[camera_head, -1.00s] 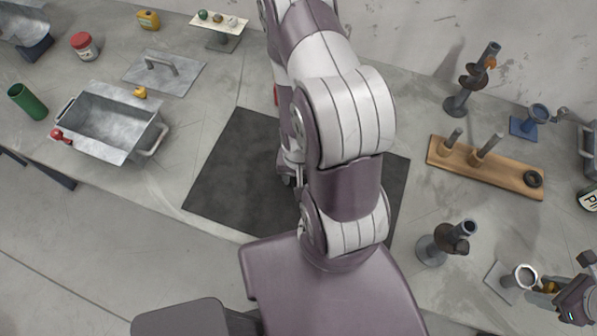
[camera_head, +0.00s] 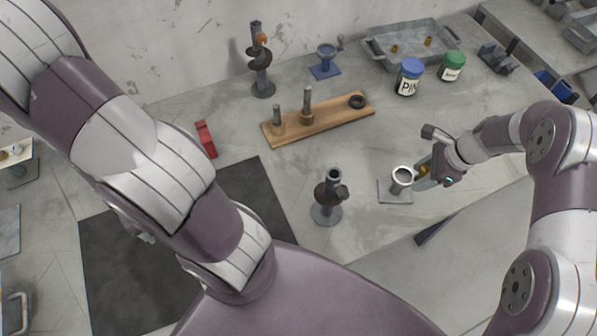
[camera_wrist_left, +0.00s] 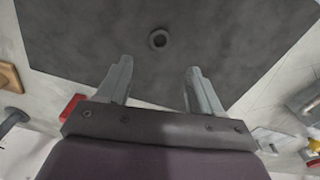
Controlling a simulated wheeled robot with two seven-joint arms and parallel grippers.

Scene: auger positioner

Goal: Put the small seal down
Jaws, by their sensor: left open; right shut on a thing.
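A small dark ring, which looks like the small seal (camera_wrist_left: 158,39), lies flat on the dark mat (camera_wrist_left: 225,35) in the left wrist view. My left gripper (camera_wrist_left: 158,88) is open and empty, with the ring apart from its fingertips. In the head view my left arm hides that ring and the left gripper, and the mat (camera_head: 125,270) shows only in part. My right gripper (camera_head: 424,174) is shut on a small brass-coloured piece beside a grey ring-topped holder (camera_head: 402,177). Another dark ring (camera_head: 357,101) lies on the wooden board.
The wooden board (camera_head: 330,122) carries two upright pegs. A dark auger stand (camera_head: 328,198) stands in front of it, and another (camera_head: 261,60) behind. A red block (camera_head: 206,139) lies near the mat. Blue-lidded (camera_head: 410,76) and green-lidded (camera_head: 452,66) jars stand by a metal tray (camera_head: 408,45).

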